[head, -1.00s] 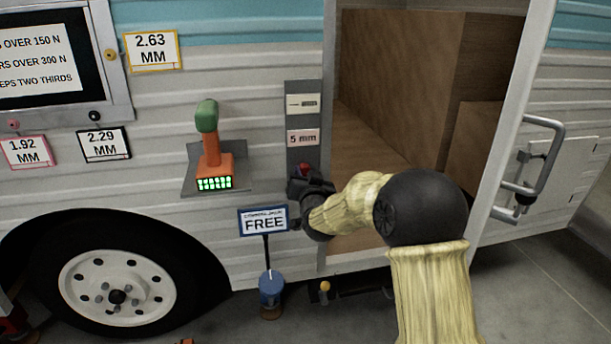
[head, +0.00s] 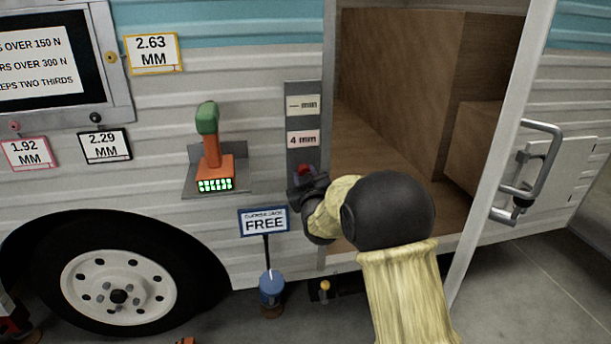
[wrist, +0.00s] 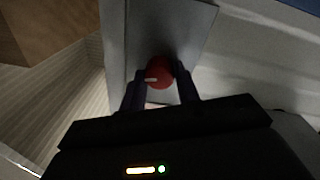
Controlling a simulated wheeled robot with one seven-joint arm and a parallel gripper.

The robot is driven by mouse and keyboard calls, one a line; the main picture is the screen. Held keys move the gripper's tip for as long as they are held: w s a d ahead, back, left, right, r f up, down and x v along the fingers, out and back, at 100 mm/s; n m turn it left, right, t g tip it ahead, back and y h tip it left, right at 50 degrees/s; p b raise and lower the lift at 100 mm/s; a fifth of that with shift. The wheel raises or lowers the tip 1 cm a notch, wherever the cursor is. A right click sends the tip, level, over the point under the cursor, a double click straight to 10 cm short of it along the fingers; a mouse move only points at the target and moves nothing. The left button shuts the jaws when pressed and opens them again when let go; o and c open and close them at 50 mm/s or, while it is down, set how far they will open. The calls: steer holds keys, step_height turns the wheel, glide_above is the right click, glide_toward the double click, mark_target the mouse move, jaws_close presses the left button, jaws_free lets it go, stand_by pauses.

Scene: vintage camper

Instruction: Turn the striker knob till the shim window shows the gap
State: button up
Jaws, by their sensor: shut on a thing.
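The red striker knob (wrist: 158,74) sits on the grey striker plate (wrist: 196,30) beside the door opening. My gripper (wrist: 160,88) has one finger on each side of the knob and is shut on it. In the head view my gripper (head: 305,186) covers most of the knob (head: 303,170). Above it on the plate (head: 293,158), the shim window (head: 303,139) reads "4 mm". A second window (head: 303,105) higher up shows a dash and "mm".
An orange tool with a green grip (head: 210,130) stands on a small shelf left of the plate. A "FREE" sign (head: 264,221) stands below, near a blue jack (head: 271,290). The open door with a grey handle (head: 545,160) is at the right. Tags read 2.63 MM (head: 152,53), 2.29 MM and 1.92 MM.

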steer(key=n, duration=0.9)
steer(key=shift+f+n+y+p, duration=0.1)
steer(key=shift+n+y+p, duration=0.2)
steer(key=shift+y+p, duration=0.1)
steer(key=o, duration=1)
steer(key=shift+c, duration=0.2)
steer(key=shift+s, duration=0.1)
